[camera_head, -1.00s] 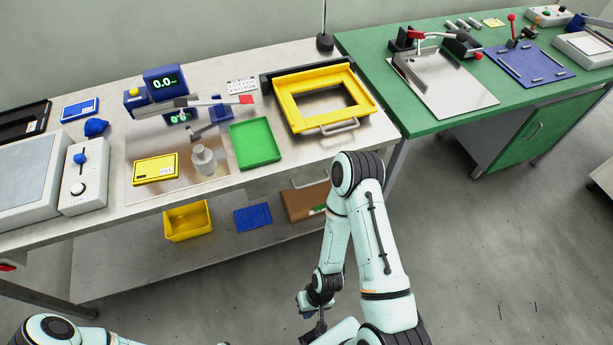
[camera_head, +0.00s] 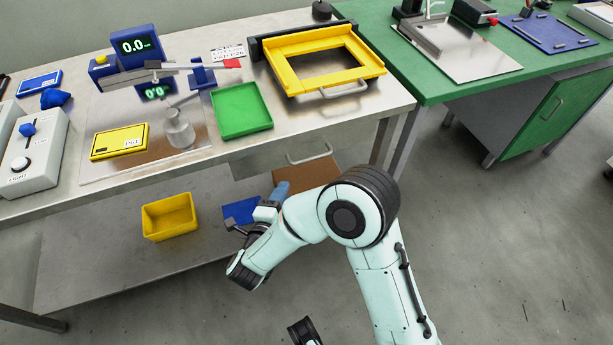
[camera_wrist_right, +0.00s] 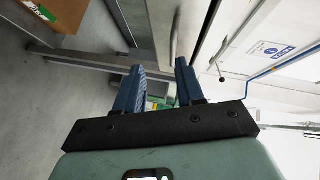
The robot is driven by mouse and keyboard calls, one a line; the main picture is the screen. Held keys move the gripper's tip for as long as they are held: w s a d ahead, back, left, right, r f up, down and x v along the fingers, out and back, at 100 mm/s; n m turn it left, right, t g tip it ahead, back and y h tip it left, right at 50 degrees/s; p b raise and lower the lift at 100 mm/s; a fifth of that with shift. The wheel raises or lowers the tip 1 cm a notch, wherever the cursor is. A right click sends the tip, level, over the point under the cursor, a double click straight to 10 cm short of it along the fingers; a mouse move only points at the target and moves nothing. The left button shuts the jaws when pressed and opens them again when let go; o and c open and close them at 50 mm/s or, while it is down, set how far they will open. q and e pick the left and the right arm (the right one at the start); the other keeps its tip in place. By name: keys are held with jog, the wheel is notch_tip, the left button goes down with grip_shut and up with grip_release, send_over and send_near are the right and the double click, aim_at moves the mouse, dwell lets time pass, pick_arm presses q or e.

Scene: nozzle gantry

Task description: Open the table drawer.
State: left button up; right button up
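The table drawer (camera_head: 275,160) is a plain metal front under the top of the metal table (camera_head: 225,165). It looks closed, flush under the table edge. Its bar handle (camera_head: 310,158) shows on the right part of the front. My right gripper (camera_head: 258,208) is below and left of the handle, in front of the table and apart from it. In the right wrist view its two blue fingers (camera_wrist_right: 157,80) stand apart with nothing between them. My left gripper is not in view.
A yellow bin (camera_head: 170,216), a blue item (camera_head: 240,210) and a brown box (camera_head: 303,176) are on the lower shelf. A green tray (camera_head: 241,110) and yellow frame (camera_head: 290,77) lie on the tabletop. A green bench (camera_head: 425,85) stands at right, with open floor before it.

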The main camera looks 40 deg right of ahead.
aim_at(311, 160)
jog(key=w+d+m, duration=0.1)
jog(key=d, duration=0.2)
jog(key=w+d+h+b, duration=0.1)
jog(key=w+d, duration=0.1)
jog(key=d, duration=0.2)
jog(key=w+d+m+g+b, duration=0.1)
jog(key=w+d, duration=0.1)
jog(key=d, duration=0.2)
jog(key=shift+w+d+r+m+h, duration=0.1)
jog(key=shift+w+d+m+h, duration=0.1)
jog(key=shift+d+m+h, duration=0.15)
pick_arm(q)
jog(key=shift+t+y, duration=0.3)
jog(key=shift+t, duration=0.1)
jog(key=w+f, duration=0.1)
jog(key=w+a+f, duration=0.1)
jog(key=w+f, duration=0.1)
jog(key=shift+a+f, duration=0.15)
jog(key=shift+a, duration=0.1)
pick_arm(e)
jog(key=shift+a, duration=0.1)
grip_shut()
